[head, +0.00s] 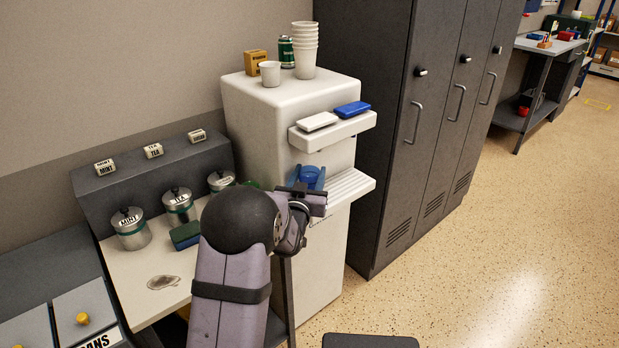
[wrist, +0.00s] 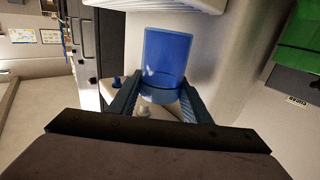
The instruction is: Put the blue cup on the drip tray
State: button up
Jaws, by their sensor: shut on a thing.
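The blue cup (head: 309,176) is in front of the white water dispenser, by the left end of the ribbed white drip tray (head: 352,186). My gripper (head: 306,188) is shut on it, with one finger on each side in the wrist view (wrist: 160,96). There the translucent blue cup (wrist: 166,55) extends beyond the fingers, and a white ledge (wrist: 183,5) shows past its far end with a small gap in the picture. I cannot tell whether the cup touches the tray. My arm and gripper hide part of the cup in the head view.
Stacked cups (head: 305,50) stand on top. Dark lockers (head: 420,130) stand close on the right; metal canisters (head: 131,229) are on the left counter.

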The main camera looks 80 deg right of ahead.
jog(key=shift+f, duration=1.15)
jog(key=shift+f, duration=0.15)
jog(key=o, duration=0.7)
jog(key=shift+o, duration=0.2)
jog(key=w+a, duration=0.1)
jog(key=a, duration=1.1)
jog(key=shift+w+b, duration=0.15)
jog(key=shift+b, duration=0.3)
